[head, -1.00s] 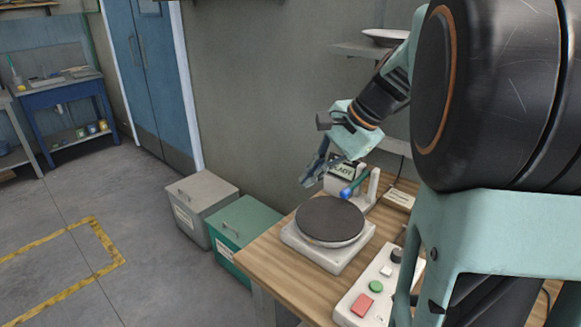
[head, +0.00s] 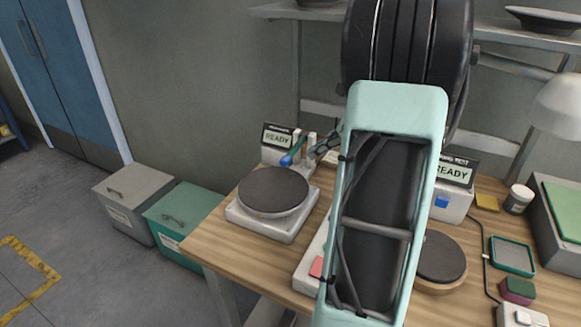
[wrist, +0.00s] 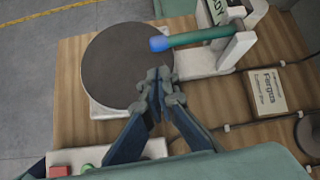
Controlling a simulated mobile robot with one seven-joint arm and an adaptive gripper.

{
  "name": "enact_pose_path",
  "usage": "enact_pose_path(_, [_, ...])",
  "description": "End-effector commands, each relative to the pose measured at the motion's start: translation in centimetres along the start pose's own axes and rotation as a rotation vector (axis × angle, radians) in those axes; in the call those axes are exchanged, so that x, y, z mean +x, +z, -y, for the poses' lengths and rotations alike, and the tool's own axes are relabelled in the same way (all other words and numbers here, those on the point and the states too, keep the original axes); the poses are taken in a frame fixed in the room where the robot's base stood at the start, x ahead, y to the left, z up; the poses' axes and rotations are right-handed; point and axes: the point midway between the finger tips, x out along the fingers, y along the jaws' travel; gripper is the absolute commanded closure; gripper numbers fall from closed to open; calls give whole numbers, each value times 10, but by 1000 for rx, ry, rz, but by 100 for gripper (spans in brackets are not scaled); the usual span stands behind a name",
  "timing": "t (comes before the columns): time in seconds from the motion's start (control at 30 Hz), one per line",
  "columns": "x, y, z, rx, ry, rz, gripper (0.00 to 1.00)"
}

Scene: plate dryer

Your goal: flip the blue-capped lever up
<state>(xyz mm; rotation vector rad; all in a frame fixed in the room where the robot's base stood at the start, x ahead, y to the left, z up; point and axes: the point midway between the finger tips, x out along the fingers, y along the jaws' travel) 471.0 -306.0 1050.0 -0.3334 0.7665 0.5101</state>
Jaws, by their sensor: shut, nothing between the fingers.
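The lever is a teal rod (wrist: 200,36) with a blue cap (wrist: 160,43), held between white posts (wrist: 238,45) behind a dark round plate. In the head view the blue cap (head: 286,160) is low, at the plate's rear edge. In the wrist view the rod lies across toward the plate, the cap over its edge. My gripper (wrist: 160,82) is shut and empty, just below the cap in the wrist picture, apart from it.
The round plate (head: 273,190) sits on a white base (head: 262,222). A READY display (head: 278,137) stands behind the lever. A labelled box (wrist: 265,92) is on the wooden bench near my gripper. A second plate (head: 442,258) and READY unit (head: 452,175) stand right.

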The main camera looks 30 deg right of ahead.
Motion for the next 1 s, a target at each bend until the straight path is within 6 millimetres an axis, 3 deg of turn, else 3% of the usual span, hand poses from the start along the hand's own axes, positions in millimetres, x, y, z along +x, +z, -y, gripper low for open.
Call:
enact_pose_path(0.13, [-3,-10,6,56,-13,8,100])
enact_pose_path(0.57, [0,-11,6,62,-14,9,100])
enact_pose_path(1.0, [71,-10,6,62,-12,9,100])
